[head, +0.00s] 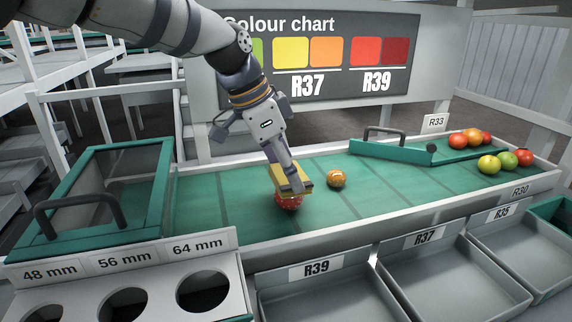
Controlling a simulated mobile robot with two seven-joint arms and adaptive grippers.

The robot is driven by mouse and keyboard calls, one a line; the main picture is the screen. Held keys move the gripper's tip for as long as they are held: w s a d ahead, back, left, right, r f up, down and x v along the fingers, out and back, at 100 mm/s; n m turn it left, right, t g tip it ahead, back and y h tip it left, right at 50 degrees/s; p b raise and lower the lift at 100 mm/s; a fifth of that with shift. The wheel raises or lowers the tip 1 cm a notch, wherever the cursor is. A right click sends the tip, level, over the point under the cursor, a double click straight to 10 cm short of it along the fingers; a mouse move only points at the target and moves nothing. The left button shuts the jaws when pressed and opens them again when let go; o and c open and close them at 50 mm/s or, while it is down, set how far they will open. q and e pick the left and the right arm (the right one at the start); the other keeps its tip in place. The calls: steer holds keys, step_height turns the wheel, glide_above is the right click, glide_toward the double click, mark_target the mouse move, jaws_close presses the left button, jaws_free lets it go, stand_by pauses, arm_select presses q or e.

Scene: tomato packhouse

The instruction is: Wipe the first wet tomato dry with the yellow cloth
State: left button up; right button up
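My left gripper (287,183) comes in from the upper left and points down over the green belt. It is shut on the yellow cloth (279,172), a folded pad with a dark edge. The cloth is right on top of a red tomato (289,202) with pale specks like droplets, and seems to touch it. The cloth hides the tomato's top. An orange tomato (337,179), also with pale marks, sits on the belt just right of it. My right gripper is out of view.
A green gate with a dark handle (398,152) crosses the belt at right; several tomatoes (489,164) lie beyond it. Trays marked R39 (316,268), R37 and R35 line the front. A sizing board (121,265) and a handled green-framed cover (152,235) stand at left.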

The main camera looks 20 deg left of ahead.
arm_select(q)
steer(key=shift+f, duration=0.25)
steer(key=shift+w, duration=0.1)
